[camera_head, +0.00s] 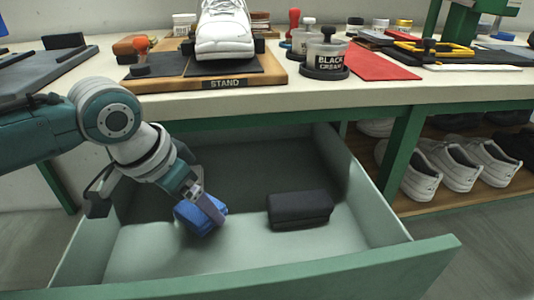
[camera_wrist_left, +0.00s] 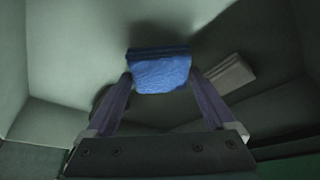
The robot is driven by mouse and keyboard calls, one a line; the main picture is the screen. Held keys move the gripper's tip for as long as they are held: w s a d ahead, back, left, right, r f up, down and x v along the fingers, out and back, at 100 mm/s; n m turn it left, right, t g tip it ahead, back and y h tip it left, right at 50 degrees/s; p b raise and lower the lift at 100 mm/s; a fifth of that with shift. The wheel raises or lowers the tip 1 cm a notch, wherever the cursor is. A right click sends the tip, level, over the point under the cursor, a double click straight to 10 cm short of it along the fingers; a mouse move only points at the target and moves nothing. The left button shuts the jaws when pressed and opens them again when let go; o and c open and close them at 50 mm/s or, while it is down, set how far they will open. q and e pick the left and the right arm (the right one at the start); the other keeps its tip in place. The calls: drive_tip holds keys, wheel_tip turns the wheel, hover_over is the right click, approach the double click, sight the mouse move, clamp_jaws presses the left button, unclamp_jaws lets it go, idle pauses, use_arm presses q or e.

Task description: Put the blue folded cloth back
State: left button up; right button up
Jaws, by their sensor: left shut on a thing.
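The blue folded cloth (camera_head: 194,218) is in the open drawer area, toward the left of the drawer in the head view. My left gripper (camera_head: 204,212) reaches down into the drawer and is shut on the cloth. In the left wrist view the cloth (camera_wrist_left: 160,72) sits between the two fingertips of the gripper (camera_wrist_left: 158,82). I cannot tell whether the cloth touches the drawer floor. The green drawer (camera_head: 330,268) is pulled open below the bench. My right gripper is not in view.
A black folded item (camera_head: 300,209) lies in the drawer to the right of the cloth. The bench top (camera_head: 360,95) above carries a white shoe (camera_head: 222,30) on a stand (camera_head: 228,84). A shelf of white shoes (camera_head: 455,165) stands to the right. The drawer floor in front is bare.

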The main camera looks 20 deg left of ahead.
use_arm(q)
drive_tip(key=shift+f+b, duration=0.35)
drive_tip(key=shift+f, duration=0.9)
drive_tip(key=shift+f, duration=0.2)
drive_tip(key=o, duration=0.9)
drive_tip(key=p+v, duration=0.6)
drive_tip(key=v, duration=0.6)
drive_tip(key=shift+r, duration=0.15)
drive_tip(key=shift+s, duration=0.1)
